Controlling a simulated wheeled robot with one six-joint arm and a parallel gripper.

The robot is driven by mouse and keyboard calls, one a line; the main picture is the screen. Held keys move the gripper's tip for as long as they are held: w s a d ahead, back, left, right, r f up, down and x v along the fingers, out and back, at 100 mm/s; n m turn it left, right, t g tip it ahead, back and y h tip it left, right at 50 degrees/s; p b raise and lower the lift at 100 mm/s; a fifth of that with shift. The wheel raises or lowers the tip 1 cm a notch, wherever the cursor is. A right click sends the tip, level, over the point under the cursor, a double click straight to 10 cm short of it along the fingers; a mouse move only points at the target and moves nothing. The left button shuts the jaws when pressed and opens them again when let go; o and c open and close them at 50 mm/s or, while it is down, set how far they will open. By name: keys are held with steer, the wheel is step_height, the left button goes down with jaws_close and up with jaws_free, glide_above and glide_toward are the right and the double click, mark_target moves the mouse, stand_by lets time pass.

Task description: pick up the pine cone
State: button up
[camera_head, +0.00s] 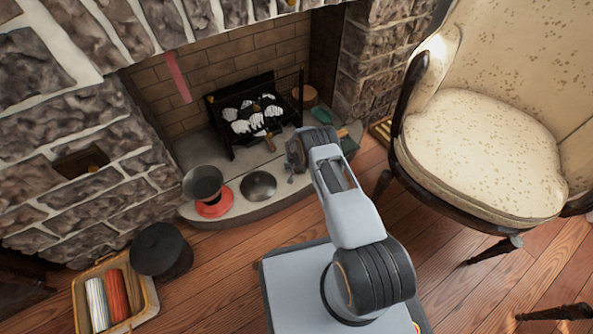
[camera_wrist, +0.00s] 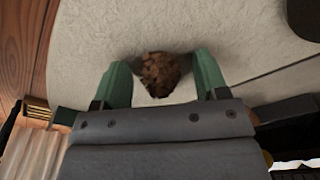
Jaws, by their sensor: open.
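The pine cone (camera_wrist: 160,73) is brown and scaly and rests on the pale stone hearth (camera_wrist: 230,30). In the wrist view it lies between the two green fingers of my gripper (camera_wrist: 161,62), with its lower end near the gripper body. The fingers are spread, with a small gap visible on at least the left side; I cannot tell whether the right finger touches it. In the head view my gripper (camera_head: 293,174) is low over the hearth (camera_head: 232,222), and I cannot make out the pine cone there.
A dark round lid (camera_head: 259,185) and a dark pot on a red base (camera_head: 204,186) stand left of my gripper. The fire grate (camera_head: 251,107) is behind. A black pot (camera_head: 161,251) and a basket (camera_head: 149,300) are on the floor. An armchair (camera_head: 480,150) stands right.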

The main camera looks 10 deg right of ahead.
steer(key=shift+c, duration=0.5)
steer(key=c, duration=0.9)
